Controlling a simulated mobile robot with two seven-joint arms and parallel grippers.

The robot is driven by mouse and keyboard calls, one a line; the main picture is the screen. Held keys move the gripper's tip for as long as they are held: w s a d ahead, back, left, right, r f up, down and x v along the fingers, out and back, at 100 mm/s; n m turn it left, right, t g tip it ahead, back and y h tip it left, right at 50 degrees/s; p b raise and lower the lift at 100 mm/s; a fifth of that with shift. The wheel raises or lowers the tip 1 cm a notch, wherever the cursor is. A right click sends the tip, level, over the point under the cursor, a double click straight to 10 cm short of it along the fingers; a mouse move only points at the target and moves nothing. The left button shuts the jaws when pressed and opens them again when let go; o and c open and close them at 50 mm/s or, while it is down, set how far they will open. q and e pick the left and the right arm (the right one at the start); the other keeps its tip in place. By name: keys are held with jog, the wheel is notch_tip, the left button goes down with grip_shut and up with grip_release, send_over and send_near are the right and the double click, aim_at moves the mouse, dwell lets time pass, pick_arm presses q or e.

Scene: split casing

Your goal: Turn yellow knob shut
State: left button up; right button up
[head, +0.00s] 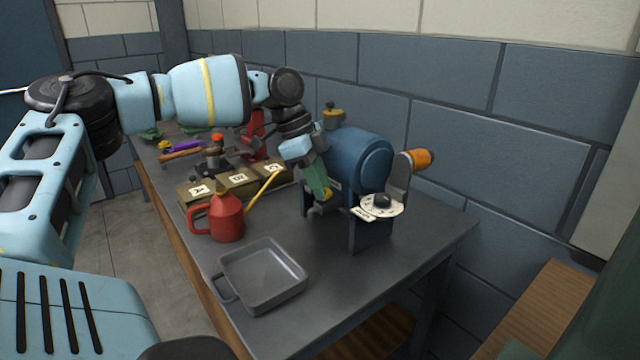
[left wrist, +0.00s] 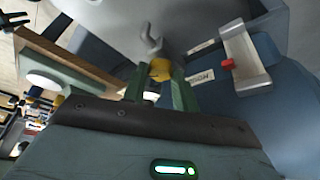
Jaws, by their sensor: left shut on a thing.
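The blue casing (head: 355,158) stands on the grey workbench, with a white round dial (head: 382,205) and an orange-ended crank (head: 420,160). My left gripper (head: 322,194) reaches down to its left side, with green fingers. In the left wrist view my left gripper (left wrist: 160,82) is shut on the yellow knob (left wrist: 160,68), which sits between the fingertips by a grey pipe-like fitting (left wrist: 150,42). In the head view the fingers largely hide the knob. My right gripper is in neither view.
A red oil can (head: 226,217) with a yellow spout stands left of the casing, before lettered boxes (head: 240,180). An empty grey tray (head: 262,276) lies at the front of the bench (head: 345,285). The bench's right front is clear.

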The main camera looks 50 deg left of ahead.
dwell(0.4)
pick_arm(q)
jog(key=o, duration=0.6)
jog(key=shift+o, duration=0.4)
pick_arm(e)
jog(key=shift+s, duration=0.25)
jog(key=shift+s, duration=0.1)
pick_arm(q)
jog(key=v, duration=0.7)
jog(key=shift+r, duration=0.4)
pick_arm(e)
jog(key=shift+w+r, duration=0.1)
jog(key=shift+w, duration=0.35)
pick_arm(q)
jog(key=shift+s+a, duration=0.1)
